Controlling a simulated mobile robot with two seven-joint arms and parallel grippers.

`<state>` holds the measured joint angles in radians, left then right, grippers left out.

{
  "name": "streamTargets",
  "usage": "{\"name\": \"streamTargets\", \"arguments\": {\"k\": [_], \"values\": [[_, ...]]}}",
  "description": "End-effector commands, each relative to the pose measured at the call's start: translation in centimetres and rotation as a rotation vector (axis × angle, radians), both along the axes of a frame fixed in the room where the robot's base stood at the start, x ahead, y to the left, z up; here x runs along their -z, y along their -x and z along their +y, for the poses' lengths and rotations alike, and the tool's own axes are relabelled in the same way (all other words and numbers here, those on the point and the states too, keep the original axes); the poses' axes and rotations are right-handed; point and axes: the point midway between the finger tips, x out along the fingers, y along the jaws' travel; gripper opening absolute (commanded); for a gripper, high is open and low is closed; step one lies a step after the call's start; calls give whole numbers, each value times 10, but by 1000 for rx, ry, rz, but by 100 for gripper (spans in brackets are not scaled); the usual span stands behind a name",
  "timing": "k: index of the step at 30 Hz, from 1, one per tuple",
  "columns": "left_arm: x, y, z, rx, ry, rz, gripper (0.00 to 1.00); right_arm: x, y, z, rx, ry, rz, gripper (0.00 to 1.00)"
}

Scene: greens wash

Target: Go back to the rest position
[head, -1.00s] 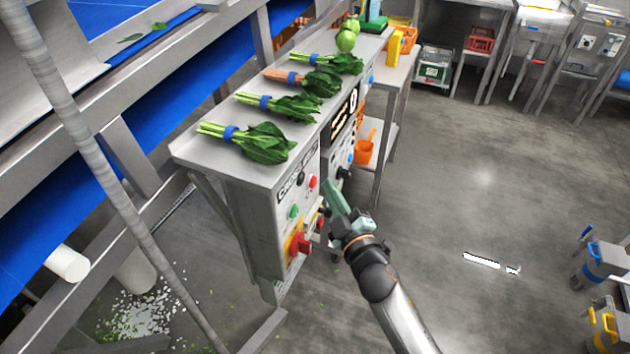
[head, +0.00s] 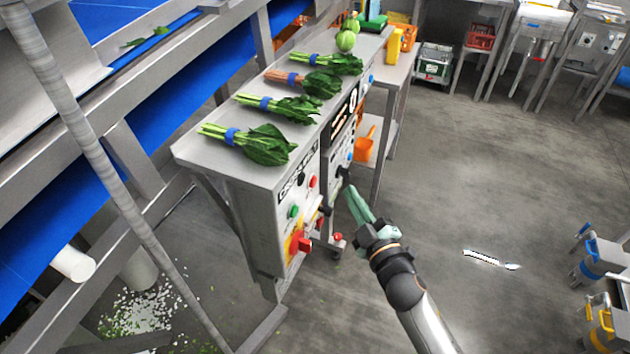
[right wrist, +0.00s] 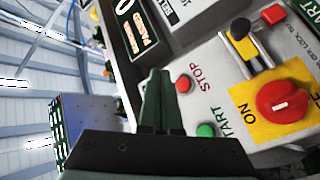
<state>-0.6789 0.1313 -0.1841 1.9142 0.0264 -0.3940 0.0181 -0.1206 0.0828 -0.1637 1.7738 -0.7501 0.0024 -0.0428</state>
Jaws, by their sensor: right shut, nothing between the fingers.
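My right gripper (head: 355,200) is shut and empty. In the head view it hangs in front of the control cabinet (head: 262,235), to the right of its panel and apart from it. In the right wrist view its closed green fingers (right wrist: 160,100) show before the panel with a red stop button (right wrist: 183,84), a green start button (right wrist: 205,130) and a red rotary switch (right wrist: 283,102) on a yellow plate. The rotary switch also shows in the head view (head: 299,245). My left gripper is not in view.
Several leafy bunches (head: 250,143) with blue bands lie on the cabinet top. A steel frame with a blue conveyor (head: 170,125) stands at left. An orange scoop (head: 366,148) sits on a shelf behind. Grey floor (head: 480,190) at right is largely clear.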

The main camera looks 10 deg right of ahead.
Motion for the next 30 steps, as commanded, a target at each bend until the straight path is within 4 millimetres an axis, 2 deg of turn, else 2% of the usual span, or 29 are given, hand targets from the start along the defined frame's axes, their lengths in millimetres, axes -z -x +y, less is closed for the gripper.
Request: {"name": "streamTargets", "arguments": {"k": [14, 17, 20, 23, 24, 27, 30], "values": [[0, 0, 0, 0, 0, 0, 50, 1, 0, 0, 0, -1, 2, 0], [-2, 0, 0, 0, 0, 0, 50, 11, 8, -2, 8, -33, 41, 0], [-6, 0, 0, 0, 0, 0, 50, 44, 32, -8, 36, -133, 163, 0], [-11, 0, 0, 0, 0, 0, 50, 91, 75, -14, 85, -287, 353, 0], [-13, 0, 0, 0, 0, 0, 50, 110, 95, -15, 106, -349, 434, 0], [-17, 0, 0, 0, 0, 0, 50, 149, 146, -14, 159, -491, 622, 0], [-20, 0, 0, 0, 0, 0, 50, 175, 190, -9, 203, -601, 774, 0]]}}
